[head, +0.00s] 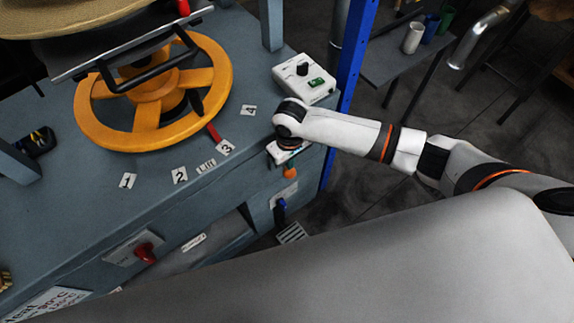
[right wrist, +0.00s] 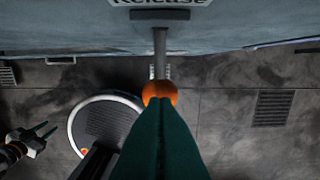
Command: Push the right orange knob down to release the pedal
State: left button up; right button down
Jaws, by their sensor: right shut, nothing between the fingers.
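The right orange knob (head: 290,173) sticks out from the front of the grey press bench, below its right corner. In the right wrist view the orange knob (right wrist: 160,92) sits at the end of a grey rod under a "Release" label (right wrist: 160,3). My right gripper (right wrist: 160,108) is shut and empty, its dark green fingertips overlapping the knob's near side; I cannot tell if they touch. In the head view my right gripper (head: 288,148) is mostly hidden under its wrist, just above the knob. My left gripper (right wrist: 38,138) shows open and empty at the lower left of the right wrist view.
A yellow handwheel (head: 215,85) and a white control box (head: 304,80) are on the bench. A red knob (head: 146,252) and a blue handle (head: 281,205) are on its front. A blue post (head: 352,60) stands behind the right corner.

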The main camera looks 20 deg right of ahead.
jog(key=shift+f, duration=0.1)
dwell(0.4)
jog(key=shift+f+b, duration=1.05)
jog(key=shift+f, duration=1.3)
jog(key=shift+r, duration=0.1)
notch_tip(320, 180, up, 8)
jog(key=p, duration=0.9)
jog(key=shift+r, duration=0.1)
